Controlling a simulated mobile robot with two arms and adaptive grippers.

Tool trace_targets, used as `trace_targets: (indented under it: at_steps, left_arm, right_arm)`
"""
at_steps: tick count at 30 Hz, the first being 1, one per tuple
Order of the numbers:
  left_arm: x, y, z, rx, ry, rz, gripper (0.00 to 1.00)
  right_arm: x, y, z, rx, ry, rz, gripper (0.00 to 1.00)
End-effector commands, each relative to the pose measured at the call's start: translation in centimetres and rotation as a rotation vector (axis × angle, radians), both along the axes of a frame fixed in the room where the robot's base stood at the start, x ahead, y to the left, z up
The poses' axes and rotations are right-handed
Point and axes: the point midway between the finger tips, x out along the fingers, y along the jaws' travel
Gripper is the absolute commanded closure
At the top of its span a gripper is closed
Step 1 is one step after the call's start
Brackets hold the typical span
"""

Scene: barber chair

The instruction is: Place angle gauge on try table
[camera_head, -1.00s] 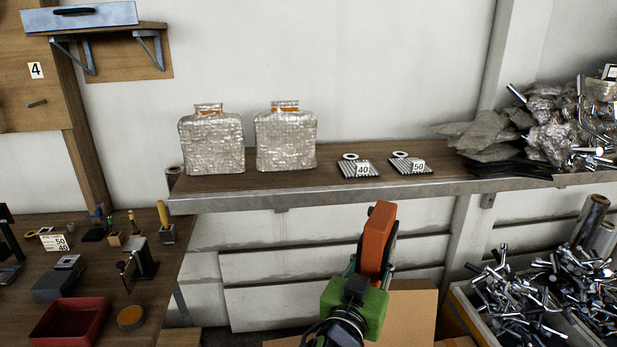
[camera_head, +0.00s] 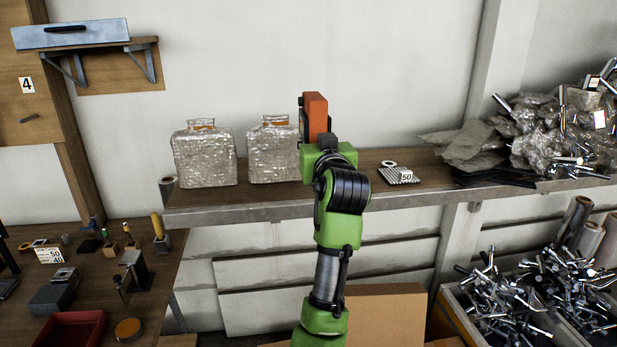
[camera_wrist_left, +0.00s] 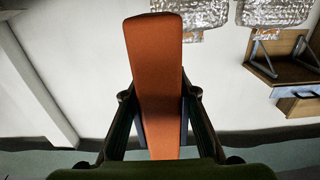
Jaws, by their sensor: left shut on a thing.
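My left gripper (camera_head: 325,140) is shut on a long orange block (camera_head: 315,110) and holds it upright above the wooden shelf. The left wrist view shows the same gripper (camera_wrist_left: 161,95) with its fingers on both sides of the orange block (camera_wrist_left: 155,50). I cannot tell whether this block is the angle gauge. I cannot tell which thing is the try table. My right gripper is not in view.
Two silver wrapped bottles (camera_head: 204,158) (camera_head: 273,155) stand on the shelf (camera_head: 250,198), left of the gripper. Wrapped bundles and metal parts (camera_head: 540,130) crowd its right end. A workbench (camera_head: 95,285) with a red tray (camera_head: 70,330) is at the left. The shelf beside plate 50 is clear.

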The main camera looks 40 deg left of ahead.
Motion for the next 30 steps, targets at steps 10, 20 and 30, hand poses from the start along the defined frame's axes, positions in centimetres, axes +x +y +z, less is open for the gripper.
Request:
trace_targets:
  at_steps: [10, 20, 30]
  left_arm:
    - [5.4, 6.3, -4.3, 0.002, 0.009, 0.001, 1.00]
    - [7.7, 8.7, -8.3, 0.002, 0.000, -0.001, 1.00]
    - [8.1, 9.1, -12.0, 0.002, 0.001, -0.002, 1.00]
  right_arm:
    - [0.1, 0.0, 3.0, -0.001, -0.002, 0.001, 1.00]
    - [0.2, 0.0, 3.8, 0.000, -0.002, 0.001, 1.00]
    - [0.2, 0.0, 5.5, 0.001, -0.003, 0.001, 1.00]
